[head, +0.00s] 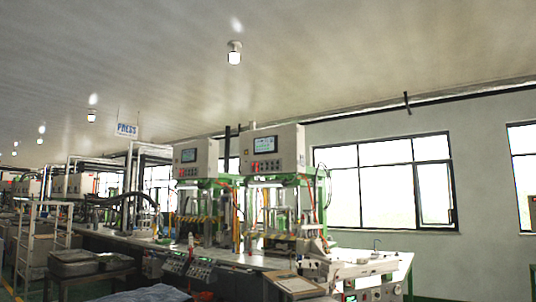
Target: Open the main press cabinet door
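Two press machines stand side by side on the long white bench in the middle of the view. Each has a light grey control cabinet at its top, a right one (289,148) and a left one (205,150). Both cabinets carry a dark screen and a row of buttons on the front and look closed. I cannot tell which is the main press cabinet, and no door handle can be made out. Neither of my grippers is in view.
The white bench (232,258) runs from the left background to the right foreground. A white rack (36,235) and metal trays (75,262) stand at the left. A hanging PRESS sign (126,130) is behind. Windows (385,182) line the right wall.

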